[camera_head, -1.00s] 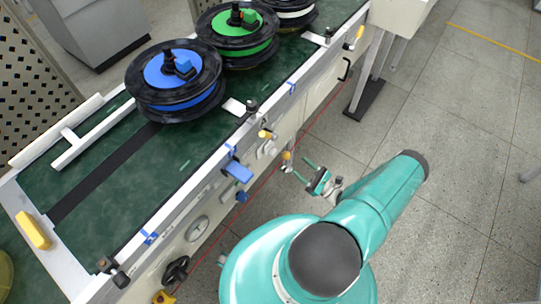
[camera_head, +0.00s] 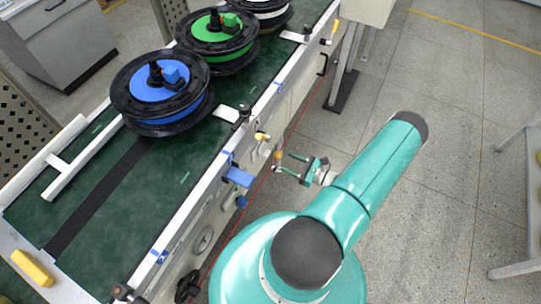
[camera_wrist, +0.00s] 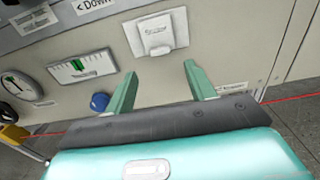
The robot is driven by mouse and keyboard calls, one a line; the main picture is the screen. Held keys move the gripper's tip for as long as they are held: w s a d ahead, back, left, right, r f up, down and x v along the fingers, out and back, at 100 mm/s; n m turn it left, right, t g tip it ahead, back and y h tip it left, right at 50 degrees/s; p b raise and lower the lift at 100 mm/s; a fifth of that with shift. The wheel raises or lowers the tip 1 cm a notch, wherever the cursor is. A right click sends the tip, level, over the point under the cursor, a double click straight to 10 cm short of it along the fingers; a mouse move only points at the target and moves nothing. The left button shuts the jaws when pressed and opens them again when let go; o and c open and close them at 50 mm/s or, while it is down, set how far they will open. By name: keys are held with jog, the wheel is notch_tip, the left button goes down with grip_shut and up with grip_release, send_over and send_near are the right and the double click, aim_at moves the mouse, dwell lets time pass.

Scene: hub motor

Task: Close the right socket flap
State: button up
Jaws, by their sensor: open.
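A pale socket plate with a small flap (camera_wrist: 155,32) is on the machine's side panel, at the top middle of the wrist view. Its lower edge seems to stand out a little, but I cannot tell how far open it is. Only this one socket shows clearly there, so I cannot tell whether it is the right one. My gripper (camera_wrist: 162,88) is open and empty, its two teal fingers spread below the socket in the picture and apart from it. In the head view my gripper (camera_head: 284,163) is beside the conveyor's side panel; the socket is too small there to make out.
A blue knob (camera_wrist: 99,102), a level gauge (camera_wrist: 82,66) and a round dial (camera_wrist: 20,84) are left of the socket. A blue bracket (camera_head: 238,177) sticks out from the conveyor side. Reels, including a blue one (camera_head: 160,92), stand on the belt.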

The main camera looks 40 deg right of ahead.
jog(key=x, duration=0.8)
jog(key=shift+a, duration=0.1)
jog(key=c, duration=1)
jog(key=shift+w+a+f+t+y, duration=0.1)
jog(key=shift+w+f+t+y, duration=0.2)
jog(key=shift+t, duration=0.4)
jog(key=shift+r, duration=0.1)
jog(key=o, duration=1)
jog(key=v, duration=1.3)
jog(key=shift+s, duration=0.35)
